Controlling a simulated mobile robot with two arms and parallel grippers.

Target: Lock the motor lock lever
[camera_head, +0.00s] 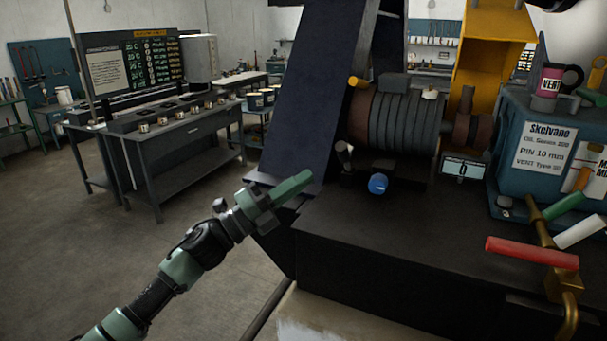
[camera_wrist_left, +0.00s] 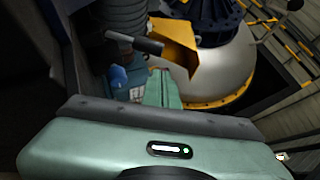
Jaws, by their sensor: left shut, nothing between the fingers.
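A ribbed grey motor (camera_head: 395,122) sits on a dark machine bed. A blue knob (camera_head: 378,184) sticks out below it, and a short dark post with a pale top (camera_head: 344,158) stands just left of it. No label shows which part is the motor lock lever; the blue knob may be its end. My left gripper (camera_head: 300,182) is shut and empty, apart from and left of the blue knob, at the bed's left edge. In the left wrist view the green fingers (camera_wrist_left: 162,90) are together, with the blue knob (camera_wrist_left: 118,77) to their left. My right gripper is out of view.
Levers with red (camera_head: 532,252), green (camera_head: 564,206) and white (camera_head: 580,231) handles stand at the right. A small display (camera_head: 464,169) reads 0. A blue tank (camera_head: 515,182) carries a label. A sloping dark panel (camera_head: 312,95) rises behind my gripper. The bed's front (camera_head: 400,240) is clear.

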